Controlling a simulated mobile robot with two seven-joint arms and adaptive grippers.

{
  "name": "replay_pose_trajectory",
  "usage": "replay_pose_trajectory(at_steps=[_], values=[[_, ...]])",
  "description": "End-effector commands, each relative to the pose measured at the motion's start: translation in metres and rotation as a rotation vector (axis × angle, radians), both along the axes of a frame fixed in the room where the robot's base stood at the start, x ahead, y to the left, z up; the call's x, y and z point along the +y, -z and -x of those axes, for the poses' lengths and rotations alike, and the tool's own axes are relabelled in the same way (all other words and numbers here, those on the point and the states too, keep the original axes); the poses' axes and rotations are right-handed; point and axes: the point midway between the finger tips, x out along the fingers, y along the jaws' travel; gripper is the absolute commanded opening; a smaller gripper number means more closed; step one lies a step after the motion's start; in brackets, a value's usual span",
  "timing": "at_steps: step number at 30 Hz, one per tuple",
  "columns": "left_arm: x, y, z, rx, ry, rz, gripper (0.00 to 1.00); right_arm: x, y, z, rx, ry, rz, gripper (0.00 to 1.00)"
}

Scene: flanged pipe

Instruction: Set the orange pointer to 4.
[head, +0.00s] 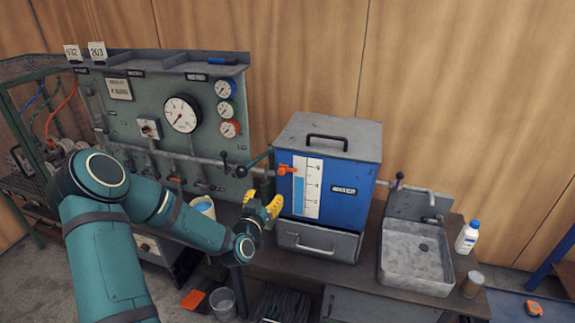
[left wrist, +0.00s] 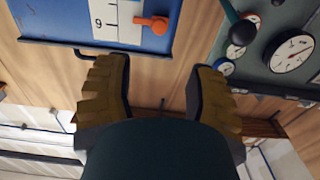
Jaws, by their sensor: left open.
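The orange pointer (head: 286,169) sits at the left edge of the white scale (head: 308,190) on the blue tank (head: 345,190). It is near the upper part of the scale, about level with its top number. In the left wrist view, which looks upside down, the orange pointer (left wrist: 152,22) is beside a numeral that reads as an inverted 6. My left gripper (head: 264,204) is open and empty, with yellow fingertips, in front of the tank's lower left and below the pointer. Its fingers (left wrist: 157,95) are spread apart in the left wrist view. My right gripper is not in view.
A gauge panel (head: 150,105) is farther left. A metal sink (head: 415,265) and a white bottle (head: 467,237) are to the right. A drawer with a handle (head: 318,242) is below the tank.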

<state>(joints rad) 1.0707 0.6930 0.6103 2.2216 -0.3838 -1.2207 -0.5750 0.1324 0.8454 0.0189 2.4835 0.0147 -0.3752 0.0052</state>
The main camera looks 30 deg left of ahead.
Motion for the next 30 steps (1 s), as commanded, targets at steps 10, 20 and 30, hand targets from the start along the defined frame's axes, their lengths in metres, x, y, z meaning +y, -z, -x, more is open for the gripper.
replay_pose_trajectory(at_steps=[10, 20, 30], values=[[0.012, 0.000, -0.051, -0.001, 0.000, 0.004, 0.55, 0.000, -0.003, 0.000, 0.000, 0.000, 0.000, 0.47], [0.025, 0.001, -0.109, 0.000, 0.001, 0.004, 0.55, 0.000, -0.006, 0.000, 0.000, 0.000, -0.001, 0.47], [0.031, 0.001, -0.132, 0.001, 0.002, 0.002, 0.55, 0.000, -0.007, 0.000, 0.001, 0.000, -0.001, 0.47]])
